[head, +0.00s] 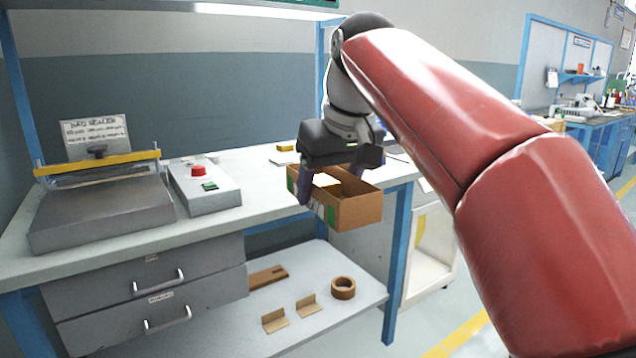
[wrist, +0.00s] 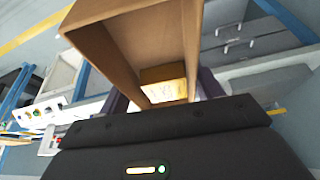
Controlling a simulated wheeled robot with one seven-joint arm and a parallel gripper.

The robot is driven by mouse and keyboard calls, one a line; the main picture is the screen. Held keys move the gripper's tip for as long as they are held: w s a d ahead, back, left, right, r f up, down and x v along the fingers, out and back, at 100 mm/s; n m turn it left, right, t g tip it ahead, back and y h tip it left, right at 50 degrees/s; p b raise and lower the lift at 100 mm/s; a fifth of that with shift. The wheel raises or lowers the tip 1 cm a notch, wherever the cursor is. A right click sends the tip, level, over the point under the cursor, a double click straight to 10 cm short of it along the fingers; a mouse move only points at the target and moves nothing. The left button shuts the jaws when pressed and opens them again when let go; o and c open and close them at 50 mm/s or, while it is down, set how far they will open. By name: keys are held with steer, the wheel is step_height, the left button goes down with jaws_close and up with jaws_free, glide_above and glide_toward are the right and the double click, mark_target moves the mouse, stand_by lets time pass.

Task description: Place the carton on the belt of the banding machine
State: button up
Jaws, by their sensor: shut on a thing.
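My gripper (head: 338,178) is shut on an open-topped brown cardboard carton (head: 358,211) and holds it in the air at the front edge of the bench. One finger shows at the carton's left side; the other is mostly hidden. In the wrist view the carton (wrist: 133,38) fills the upper middle, its open interior facing the camera. A yellowish block or panel (wrist: 163,84) shows in the carton. I cannot clearly identify the banding machine or its belt in either view.
A bag sealer (head: 100,212) and a grey control box (head: 205,187) with a red button stand on the left of the bench (head: 262,196). Below are drawers (head: 150,285) and a shelf (head: 335,318) with a tape roll. A white cabinet (head: 436,235) stands right of the bench.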

steer(key=w+d+f+m, duration=0.1)
steer(key=w+d+f, duration=0.3)
steer(key=f, duration=0.7)
steer(key=w+d+f+m, duration=0.15)
steer(key=w+f, duration=0.35)
steer(key=f, duration=0.6)
steer(key=s+d+f+m+h, duration=0.1)
steer(key=d+f, duration=0.3)
steer(key=f, duration=0.9)
steer(key=s+d+f+m+h, duration=0.1)
steer(key=d+f, duration=0.3)
steer(key=f, duration=0.9)
steer(key=shift+s+m+t, duration=0.4)
steer(key=shift+s+m, duration=0.15)
steer(key=shift+s, duration=0.1)
